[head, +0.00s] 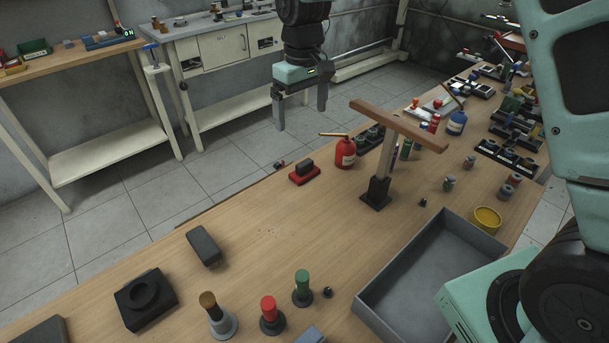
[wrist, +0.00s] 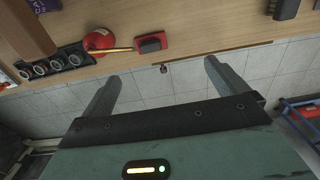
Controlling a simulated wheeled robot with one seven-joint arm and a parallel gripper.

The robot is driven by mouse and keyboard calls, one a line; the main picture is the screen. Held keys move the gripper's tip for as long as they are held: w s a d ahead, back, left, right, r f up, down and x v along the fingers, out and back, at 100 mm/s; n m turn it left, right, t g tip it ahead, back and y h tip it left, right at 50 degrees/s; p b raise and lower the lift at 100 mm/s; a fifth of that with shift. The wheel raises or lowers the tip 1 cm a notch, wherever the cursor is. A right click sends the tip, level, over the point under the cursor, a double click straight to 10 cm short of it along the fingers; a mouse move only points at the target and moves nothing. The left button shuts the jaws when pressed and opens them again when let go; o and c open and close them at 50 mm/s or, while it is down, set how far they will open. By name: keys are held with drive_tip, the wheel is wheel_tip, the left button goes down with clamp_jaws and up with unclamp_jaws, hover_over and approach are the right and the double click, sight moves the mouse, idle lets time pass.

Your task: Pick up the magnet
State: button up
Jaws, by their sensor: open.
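No object here is clearly marked as the magnet. A black block on a red base (head: 304,172) lies near the far edge of the table; it also shows in the wrist view (wrist: 150,43). I cannot tell which is the magnet. My gripper (head: 300,118) is open and empty, raised beyond the far edge of the table. Its two fingers (wrist: 161,72) are spread wide and touch nothing.
A T-shaped wooden stand (head: 383,165) and a red oil can (head: 345,153) stand close to the red-based block. A grey tray (head: 367,292), a black block (head: 203,246) and several coloured-handled tools occupy the near table. The table's middle left is mostly clear.

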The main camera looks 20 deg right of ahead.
drive_tip(key=w+d, duration=0.1)
drive_tip(key=w, duration=0.1)
drive_tip(key=p, duration=0.2)
hover_over(304, 162)
drive_tip(key=f, duration=1.2)
drive_tip(key=shift+s+d, duration=0.1)
drive_tip(key=shift+s, duration=0.2)
drive_tip(key=shift+w+f+p, duration=0.15)
drive_tip(key=shift+f+p, duration=0.25)
drive_tip(key=shift+f, duration=1.15)
drive_tip(key=shift+w+f+p, duration=0.1)
drive_tip(key=shift+f+p, duration=0.3)
drive_tip(key=shift+f, duration=1.15)
drive_tip(key=c, duration=1.3)
